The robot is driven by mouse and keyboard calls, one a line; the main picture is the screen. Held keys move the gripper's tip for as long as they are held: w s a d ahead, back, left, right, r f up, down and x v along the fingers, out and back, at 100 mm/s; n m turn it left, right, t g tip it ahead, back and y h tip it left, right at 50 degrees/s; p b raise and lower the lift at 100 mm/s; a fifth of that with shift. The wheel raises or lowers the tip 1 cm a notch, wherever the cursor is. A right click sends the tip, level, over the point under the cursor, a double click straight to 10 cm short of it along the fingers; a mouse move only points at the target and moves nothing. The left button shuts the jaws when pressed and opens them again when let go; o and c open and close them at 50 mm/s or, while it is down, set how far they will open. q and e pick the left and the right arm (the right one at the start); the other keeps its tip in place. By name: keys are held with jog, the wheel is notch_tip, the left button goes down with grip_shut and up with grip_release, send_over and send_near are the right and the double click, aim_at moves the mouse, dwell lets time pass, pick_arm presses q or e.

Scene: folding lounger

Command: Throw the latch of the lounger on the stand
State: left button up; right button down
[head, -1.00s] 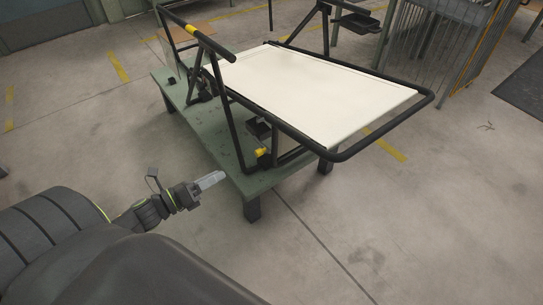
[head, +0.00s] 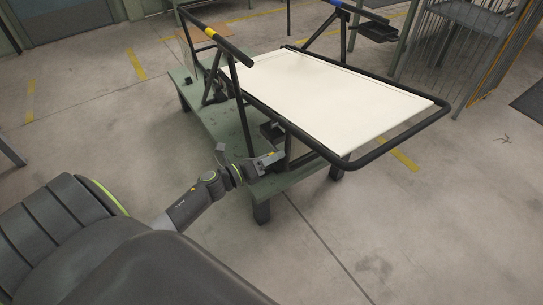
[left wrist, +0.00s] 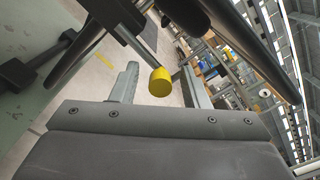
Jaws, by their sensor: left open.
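The lounger (head: 345,92) has a cream panel and a black tube frame, and stands on the green stand (head: 215,122). A yellow latch knob (left wrist: 160,82) shows in the left wrist view between the fingers of my left gripper (left wrist: 158,88), with gaps on both sides. In the head view my left gripper (head: 272,160) is at the near side of the lounger, by the lower frame, and hides the knob. The jaws are open and nothing is gripped. My right gripper is in neither view.
A second raised bar with a blue part (head: 364,14) stands at the far side. A wire rack (head: 455,45) is at the right. The floor in front is clear.

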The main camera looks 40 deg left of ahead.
pick_arm(q)
grip_shut()
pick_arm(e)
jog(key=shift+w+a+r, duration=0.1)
pick_arm(q)
jog(key=shift+r+n, duration=0.25)
jog(key=shift+n, duration=0.05)
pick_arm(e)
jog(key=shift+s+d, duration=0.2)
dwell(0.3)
pick_arm(q)
jog(key=shift+p, duration=0.3)
jog(key=shift+w+r, duration=0.1)
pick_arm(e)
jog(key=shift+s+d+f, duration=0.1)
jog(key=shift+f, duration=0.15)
